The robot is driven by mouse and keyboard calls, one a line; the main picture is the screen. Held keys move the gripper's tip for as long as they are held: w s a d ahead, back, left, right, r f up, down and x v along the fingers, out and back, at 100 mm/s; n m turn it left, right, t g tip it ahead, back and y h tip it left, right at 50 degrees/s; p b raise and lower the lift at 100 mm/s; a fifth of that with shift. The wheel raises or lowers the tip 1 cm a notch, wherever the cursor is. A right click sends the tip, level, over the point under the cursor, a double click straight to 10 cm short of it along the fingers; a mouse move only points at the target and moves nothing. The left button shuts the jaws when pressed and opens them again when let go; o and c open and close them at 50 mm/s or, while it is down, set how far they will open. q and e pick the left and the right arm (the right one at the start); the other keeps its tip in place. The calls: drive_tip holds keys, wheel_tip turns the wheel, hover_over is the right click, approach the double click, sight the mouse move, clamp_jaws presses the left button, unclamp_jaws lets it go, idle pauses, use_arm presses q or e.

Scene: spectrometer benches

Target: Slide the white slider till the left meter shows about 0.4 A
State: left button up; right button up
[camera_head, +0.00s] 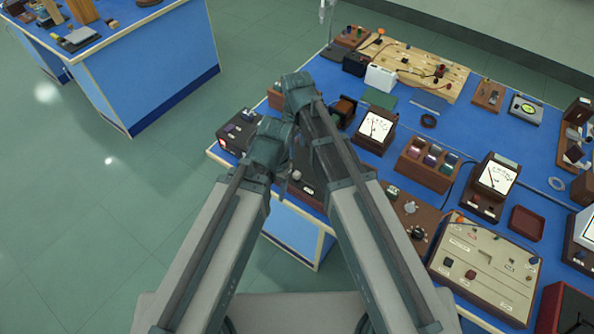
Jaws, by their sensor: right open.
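The left meter (375,127) has a white dial in a brown case and stands on the blue bench, right of my arms. Its needle shows, but the scale is too small to read. My right gripper (290,184) hangs low between my two arms, over a dark box (311,190) at the bench's front edge, and is open. My arm links partly cover the gripper and the box. I cannot make out the white slider for certain. My left arm comes up from the lower left; its gripper is hidden behind the arm.
A second meter (495,177) stands further right, beyond a brown rack (428,163) of coloured parts. A beige panel (484,270) with knobs lies at the lower right. A black box (238,132) stands at the bench's left corner. Open floor separates another bench (150,70).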

sight(297, 173)
wheel_tip(297, 173, down, 14)
drive_tip(key=b, duration=1.3)
drive_tip(key=shift+r, duration=0.15)
clamp_jaws()
idle(0.6)
